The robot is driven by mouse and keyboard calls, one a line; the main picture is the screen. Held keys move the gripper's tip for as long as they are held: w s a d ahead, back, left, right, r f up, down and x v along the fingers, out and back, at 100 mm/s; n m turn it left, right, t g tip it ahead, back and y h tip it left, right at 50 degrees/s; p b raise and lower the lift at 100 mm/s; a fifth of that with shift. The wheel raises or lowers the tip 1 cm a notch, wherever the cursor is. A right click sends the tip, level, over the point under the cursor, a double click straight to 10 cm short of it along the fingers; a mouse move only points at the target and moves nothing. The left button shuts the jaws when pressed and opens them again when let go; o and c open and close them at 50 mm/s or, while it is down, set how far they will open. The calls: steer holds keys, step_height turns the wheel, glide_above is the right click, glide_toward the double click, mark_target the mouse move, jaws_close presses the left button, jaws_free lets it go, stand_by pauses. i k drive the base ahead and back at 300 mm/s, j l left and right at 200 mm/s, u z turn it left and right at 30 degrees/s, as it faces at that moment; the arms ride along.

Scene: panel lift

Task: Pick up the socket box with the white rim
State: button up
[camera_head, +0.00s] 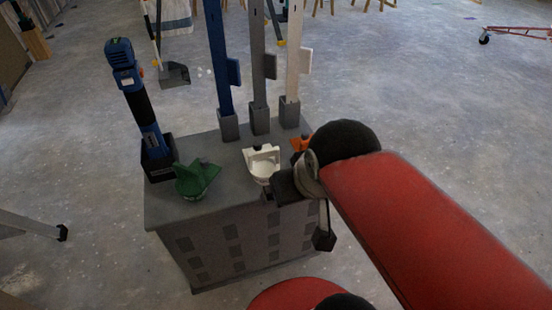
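A white-rimmed piece (262,162), which looks like the socket box, stands on top of the grey cabinet (228,160) near its middle. It has a raised back and a pale rounded front; its inside is too small to make out. My gripper (272,195) is just in front and to the right of it, at the cabinet's right front edge. My red arm comes in from the right. The fingers are dark and partly hidden, so their opening and any contact with the white piece cannot be told.
A green piece (197,180) stands left of the white one, and an orange piece (301,143) is partly hidden behind my arm. Blue (217,60), grey (258,60) and white (294,60) uprights rise behind. A blue-black tool (135,92) stands in a black holder (158,165) at left.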

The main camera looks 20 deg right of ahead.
mark_target(261, 164)
steer(key=u, duration=1.4)
steer(key=l+u, duration=0.1)
steer(key=u, duration=0.3)
steer(key=k+l+u, duration=0.1)
steer(key=u, duration=0.35)
steer(key=l+u, duration=0.1)
steer(key=u, duration=0.3)
steer(key=k+u, duration=0.15)
steer(key=u, duration=0.25)
steer(key=k+l, duration=0.2)
steer(key=k, duration=0.3)
steer(key=k+l, duration=0.2)
steer(key=k, duration=0.25)
steer(key=k+l, duration=0.15)
steer(key=k, duration=0.35)
